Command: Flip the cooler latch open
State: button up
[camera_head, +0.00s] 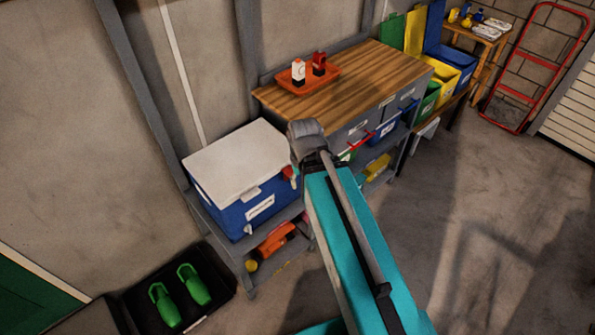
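The cooler (228,205) has a blue body and a white lid (235,160), and it stands on a low grey shelf at left of centre. The lid lies closed. A small pale latch (251,192) sits at the front edge of the lid, above a white label; it is too small to tell its exact position. My teal arm reaches up from the bottom, and its grey joint is beside the cooler's right end. I cannot make out my gripper's fingers. A small red part at the cooler's right end is partly hidden by my arm.
A wooden-topped workbench (400,74) stands right of the cooler, with an orange tray (308,80) holding two bottles. A black tray (212,309) with green items lies on the floor at lower left. A red hand truck (535,65) leans at upper right. The right floor is clear.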

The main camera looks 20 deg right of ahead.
aim_at(288, 171)
jog(key=z, duration=0.1)
jog(key=k, duration=1.45)
jog(key=u, duration=0.85)
jog(key=i, duration=1)
